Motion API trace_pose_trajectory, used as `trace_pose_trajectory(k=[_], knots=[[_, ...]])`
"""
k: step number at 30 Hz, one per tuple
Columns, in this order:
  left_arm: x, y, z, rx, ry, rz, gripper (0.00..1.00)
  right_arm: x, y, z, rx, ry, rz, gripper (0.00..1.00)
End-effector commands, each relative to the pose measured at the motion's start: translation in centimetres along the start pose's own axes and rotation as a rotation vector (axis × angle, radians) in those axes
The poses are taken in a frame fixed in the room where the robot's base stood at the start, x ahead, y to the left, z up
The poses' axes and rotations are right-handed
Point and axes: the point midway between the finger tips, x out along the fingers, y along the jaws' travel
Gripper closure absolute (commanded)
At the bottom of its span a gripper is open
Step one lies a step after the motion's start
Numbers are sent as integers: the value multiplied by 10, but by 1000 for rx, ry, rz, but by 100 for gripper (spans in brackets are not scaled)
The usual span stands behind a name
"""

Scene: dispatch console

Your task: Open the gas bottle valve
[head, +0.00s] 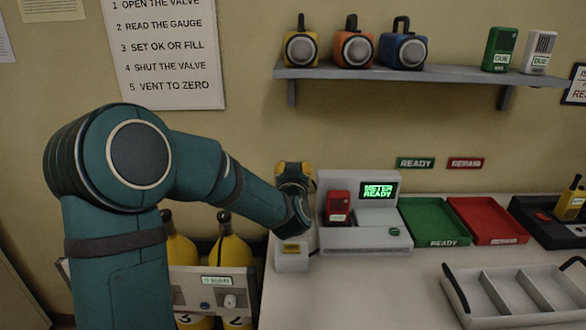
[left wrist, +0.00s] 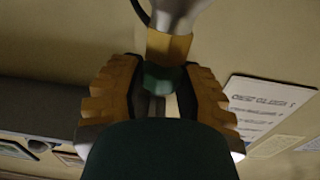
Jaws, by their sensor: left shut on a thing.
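My left gripper (head: 294,174) is at the end of the left arm, just left of the grey meter console. In the left wrist view its two ribbed orange fingers (left wrist: 163,82) are closed on a dark green knob-like piece (left wrist: 165,77). A brass collar (left wrist: 169,47) adjoins this piece, with a silver body (left wrist: 180,14) beyond it. I take the green piece for the valve knob; the head view hides it. Two yellow gas bottles (head: 232,250) with dark tops stand behind a pale panel (head: 190,283), partly covered by my arm. My right gripper is not in view.
The grey console (head: 350,238) shows "METER READY" and holds a red meter (head: 338,208). A green tray (head: 435,220), a red tray (head: 487,218) and a grey divided tray (head: 515,293) are to the right. A shelf (head: 400,74) runs above.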

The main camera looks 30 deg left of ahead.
Motion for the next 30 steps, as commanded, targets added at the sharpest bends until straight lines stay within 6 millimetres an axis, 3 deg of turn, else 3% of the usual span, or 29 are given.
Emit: trace_pose_trajectory(k=[15, 30], knots=[[1, 2, -4, -2, 6, -344, 100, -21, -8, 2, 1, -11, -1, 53], [2, 0, -4, -5, 9, -416, 100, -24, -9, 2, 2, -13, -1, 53]])
